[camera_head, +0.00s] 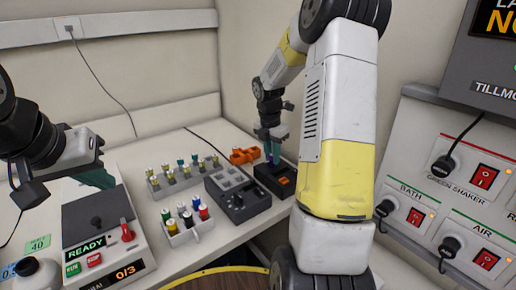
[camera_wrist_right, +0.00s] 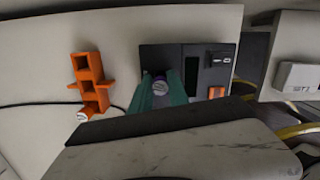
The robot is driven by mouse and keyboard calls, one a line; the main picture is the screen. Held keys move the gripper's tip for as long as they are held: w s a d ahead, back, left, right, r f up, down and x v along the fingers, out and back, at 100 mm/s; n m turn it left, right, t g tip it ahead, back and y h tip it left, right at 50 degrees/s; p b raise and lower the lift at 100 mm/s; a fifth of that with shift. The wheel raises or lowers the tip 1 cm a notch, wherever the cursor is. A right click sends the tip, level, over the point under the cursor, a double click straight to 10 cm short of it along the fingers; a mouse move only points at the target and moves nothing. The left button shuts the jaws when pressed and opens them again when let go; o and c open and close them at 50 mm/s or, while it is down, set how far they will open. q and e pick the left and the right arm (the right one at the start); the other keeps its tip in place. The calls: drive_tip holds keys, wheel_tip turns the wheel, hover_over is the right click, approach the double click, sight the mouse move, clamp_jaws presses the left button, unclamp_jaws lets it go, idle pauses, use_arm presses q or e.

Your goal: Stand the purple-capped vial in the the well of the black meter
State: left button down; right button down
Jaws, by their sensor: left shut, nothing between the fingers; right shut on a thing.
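The purple-capped vial (camera_head: 272,157) is in my right gripper (camera_head: 271,137), at the black meter (camera_head: 271,183). In the right wrist view the vial's round end (camera_wrist_right: 160,86) shows between the teal fingers of the right gripper (camera_wrist_right: 160,94), over the meter's dark top (camera_wrist_right: 155,55). The fingers hide the well, so I cannot tell how far the vial is inside it. My left gripper (camera_head: 98,178) is shut and empty, above the shaker at the left.
An orange holder (camera_head: 243,156) stands just behind the meter. A dark grey device (camera_head: 237,196) is left of it. Two white racks with several vials (camera_head: 172,179) (camera_head: 186,236) stand further left. The shaker (camera_head: 103,237) reads READY. A switch panel (camera_head: 450,190) is on the right.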

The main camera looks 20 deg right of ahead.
drive_tip(key=shift+f, duration=0.35)
drive_tip(key=c, duration=1.2)
unclamp_jaws()
drive_tip(key=shift+r, duration=0.1)
drive_tip(key=shift+r, duration=3.4)
